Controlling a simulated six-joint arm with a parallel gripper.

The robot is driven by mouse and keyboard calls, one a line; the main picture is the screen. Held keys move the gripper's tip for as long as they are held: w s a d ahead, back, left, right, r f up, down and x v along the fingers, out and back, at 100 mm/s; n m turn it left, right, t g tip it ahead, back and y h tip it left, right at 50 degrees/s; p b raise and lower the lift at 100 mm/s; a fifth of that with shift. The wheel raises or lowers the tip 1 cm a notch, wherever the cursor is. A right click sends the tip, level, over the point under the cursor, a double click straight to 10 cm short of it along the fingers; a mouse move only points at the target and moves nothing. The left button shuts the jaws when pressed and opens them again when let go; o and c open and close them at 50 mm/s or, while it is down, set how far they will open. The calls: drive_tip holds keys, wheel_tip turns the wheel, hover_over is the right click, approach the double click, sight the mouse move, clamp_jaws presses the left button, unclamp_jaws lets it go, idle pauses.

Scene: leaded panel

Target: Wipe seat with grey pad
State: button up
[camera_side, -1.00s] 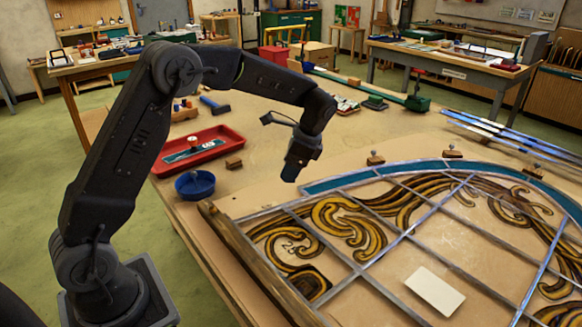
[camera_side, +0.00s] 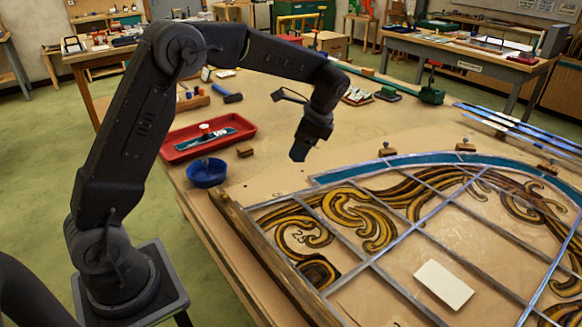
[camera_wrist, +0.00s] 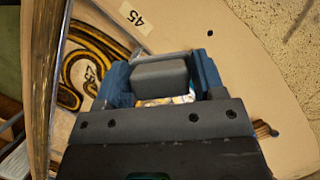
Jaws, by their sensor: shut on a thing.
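My gripper (camera_side: 299,152) hangs above the tan board just beyond the panel's upper left edge in the side view. In the wrist view its two blue fingers (camera_wrist: 161,58) are shut on a dark grey pad (camera_wrist: 160,80). The leaded panel (camera_side: 392,238) has yellow-brown scroll pieces, a teal border and grey lead strips. The wrist view shows bare board marked "45" (camera_wrist: 140,16) beside a scroll piece (camera_wrist: 88,45). I cannot tell which spot is the seat. A small bright patch shows below the pad, partly hidden by the gripper.
A wooden strip (camera_side: 262,252) edges the panel's left side. A red tray (camera_side: 180,152), a blue bowl (camera_side: 206,172) and a small wooden block (camera_side: 245,152) lie left of my gripper. A white card (camera_side: 444,285) lies on the panel. Lead strips (camera_side: 515,130) lie at right.

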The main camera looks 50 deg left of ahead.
drive_tip(key=s+a+m+t+y, duration=0.1)
drive_tip(key=s+m+t, duration=0.2)
drive_tip(key=s+m, duration=0.35)
drive_tip(key=m+t, duration=0.1)
drive_tip(key=m, duration=0.3)
hover_over(283, 191)
drive_tip(key=s+d, duration=0.1)
drive_tip(key=s, duration=0.1)
drive_tip(key=shift+s+f, duration=0.2)
drive_tip(key=shift+f, duration=1.85)
drive_tip(key=shift+f, duration=2.95)
drive_tip(key=shift+w, duration=0.15)
